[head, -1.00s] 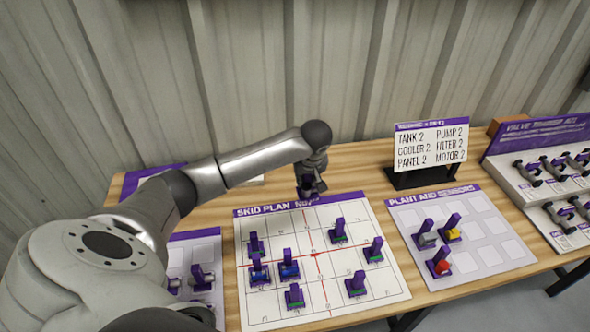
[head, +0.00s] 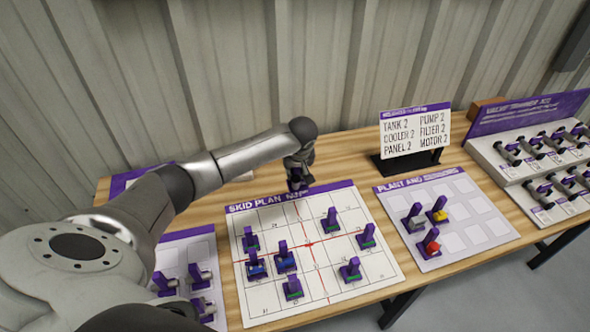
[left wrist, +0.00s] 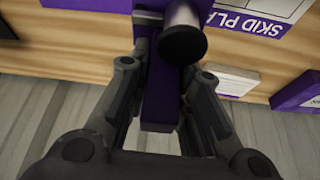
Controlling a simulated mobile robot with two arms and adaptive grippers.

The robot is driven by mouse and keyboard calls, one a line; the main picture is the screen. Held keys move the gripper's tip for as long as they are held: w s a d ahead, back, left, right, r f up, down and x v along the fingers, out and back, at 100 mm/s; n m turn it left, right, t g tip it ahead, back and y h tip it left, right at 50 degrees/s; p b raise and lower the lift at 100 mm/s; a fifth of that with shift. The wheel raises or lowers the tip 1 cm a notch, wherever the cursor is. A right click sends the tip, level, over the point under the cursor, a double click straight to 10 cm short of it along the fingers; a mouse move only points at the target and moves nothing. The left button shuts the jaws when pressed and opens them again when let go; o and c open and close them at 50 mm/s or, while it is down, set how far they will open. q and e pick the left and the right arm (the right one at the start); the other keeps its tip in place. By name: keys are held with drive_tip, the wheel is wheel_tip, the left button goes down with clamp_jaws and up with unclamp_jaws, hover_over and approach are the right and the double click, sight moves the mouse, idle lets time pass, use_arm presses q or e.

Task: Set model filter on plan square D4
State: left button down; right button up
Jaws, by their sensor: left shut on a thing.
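My left gripper (head: 299,184) is shut on a purple-handled model, taken to be the model filter. In the left wrist view the purple handle (left wrist: 160,108) stands between the fingers, with a dark round end (left wrist: 184,45) beside it. In the head view the gripper hangs over the back edge of the skid plan board (head: 365,280), near its title strip; most of the held model is hidden there. The board is a white grid with red centre lines and several purple-handled models on it. The label D4 is too small to read. My right gripper is out of view.
A plant and sensors board (head: 484,232) with several models lies to the right. A list sign (head: 414,130) stands behind it. A valve rack (head: 520,165) is at the far right. Another board (head: 205,250) with models lies left, partly behind my arm. The plan's back-right squares look clear.

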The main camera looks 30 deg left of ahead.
use_arm(q)
wheel_tip(320, 180, down, 2)
drive_tip(key=shift+f, duration=0.1)
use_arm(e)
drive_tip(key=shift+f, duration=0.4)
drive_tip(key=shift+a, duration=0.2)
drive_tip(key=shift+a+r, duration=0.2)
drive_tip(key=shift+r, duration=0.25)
use_arm(q)
drive_tip(key=shift+p, duration=0.3)
drive_tip(key=shift+p, duration=0.35)
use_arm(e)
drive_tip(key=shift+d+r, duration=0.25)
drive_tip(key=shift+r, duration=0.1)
